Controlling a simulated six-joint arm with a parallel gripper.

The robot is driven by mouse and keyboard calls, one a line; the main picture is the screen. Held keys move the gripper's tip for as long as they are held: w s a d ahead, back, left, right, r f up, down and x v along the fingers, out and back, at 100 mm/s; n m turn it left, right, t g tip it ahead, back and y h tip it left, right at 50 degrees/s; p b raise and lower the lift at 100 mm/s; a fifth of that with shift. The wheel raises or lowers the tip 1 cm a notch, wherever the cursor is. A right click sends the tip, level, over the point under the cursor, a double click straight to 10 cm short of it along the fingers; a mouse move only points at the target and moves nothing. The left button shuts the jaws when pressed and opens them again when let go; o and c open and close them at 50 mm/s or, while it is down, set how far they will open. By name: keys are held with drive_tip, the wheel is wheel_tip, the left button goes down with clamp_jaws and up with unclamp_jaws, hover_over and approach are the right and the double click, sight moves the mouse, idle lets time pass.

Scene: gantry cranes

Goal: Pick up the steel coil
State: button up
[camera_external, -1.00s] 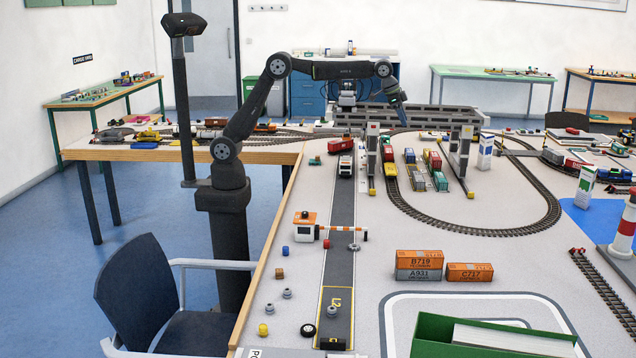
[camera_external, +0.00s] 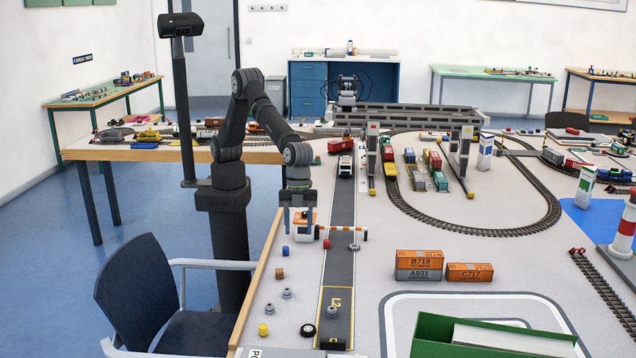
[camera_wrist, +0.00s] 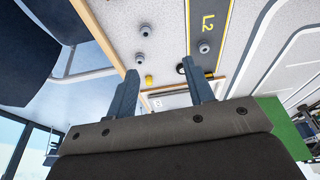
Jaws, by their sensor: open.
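A grey ring-like piece (camera_external: 354,246), which looks like the steel coil, lies on the dark road strip near the barrier; I cannot be sure of it at this size. Small grey knobbed pieces also lie on the table, one on the strip (camera_external: 332,311) and two left of it (camera_external: 287,294). The wrist view shows such pieces too, one beside the L2 marking (camera_wrist: 204,47). My gripper (camera_external: 298,222) points down, open and empty, above the table's left edge by the gatehouse. Its two fingers (camera_wrist: 160,68) are apart in the wrist view. The ring is not clearly visible there.
A gatehouse (camera_external: 304,231) with a striped barrier (camera_external: 350,232) stands just by my gripper.

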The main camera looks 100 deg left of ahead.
drive_tip(key=s+d+f, duration=0.1)
drive_tip(key=s+d, duration=0.1)
drive_tip(key=s, duration=0.1)
hover_over(287, 289)
drive_tip(key=a, duration=0.2)
drive_tip(key=shift+m, duration=0.3)
drive_tip(key=f, duration=1)
drive_tip(key=shift+w+d+f, duration=0.1)
drive_tip(key=shift+w+f, duration=0.1)
drive_tip(key=shift+f, duration=0.15)
drive_tip(key=shift+s+x, duration=0.15)
drive_tip(key=shift+x, duration=1.4)
drive_tip(key=shift+s+x, duration=0.1)
drive_tip(key=shift+x, duration=1.4)
clamp_jaws()
